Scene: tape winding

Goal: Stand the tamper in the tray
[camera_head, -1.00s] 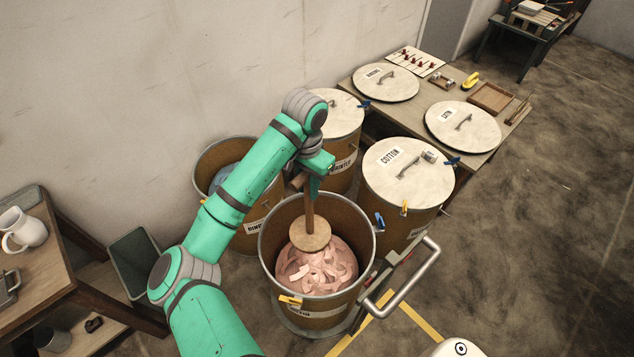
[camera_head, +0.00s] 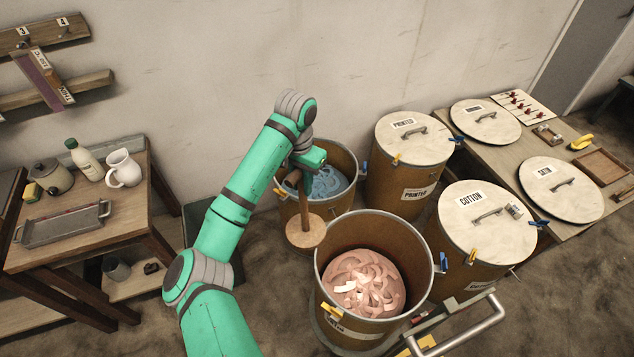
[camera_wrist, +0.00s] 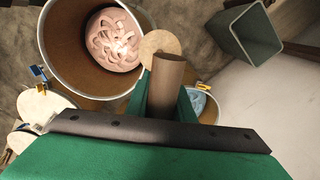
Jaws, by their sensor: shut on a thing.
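The tamper (camera_head: 305,232) has a wooden handle and a round wooden disc at its lower end. My gripper (camera_head: 303,172) is shut on its handle and holds it upright, disc down, left of the barrel of pink tape. In the wrist view, the tamper's handle (camera_wrist: 168,85) stands between the fingers of my gripper (camera_wrist: 163,100), with the disc beyond. The tray (camera_head: 62,224) is grey, shallow and oblong with end handles. It lies on the wooden table at the left, well apart from the tamper. It looks empty.
The barrel of pink tape (camera_head: 326,262) is open in front. An open barrel with blue tape (camera_head: 345,165) is behind the gripper. A jug (camera_head: 124,168), a bottle (camera_head: 83,158) and a crock (camera_head: 50,178) stand behind the tray. A grey bin (camera_head: 197,222) stands beside the table.

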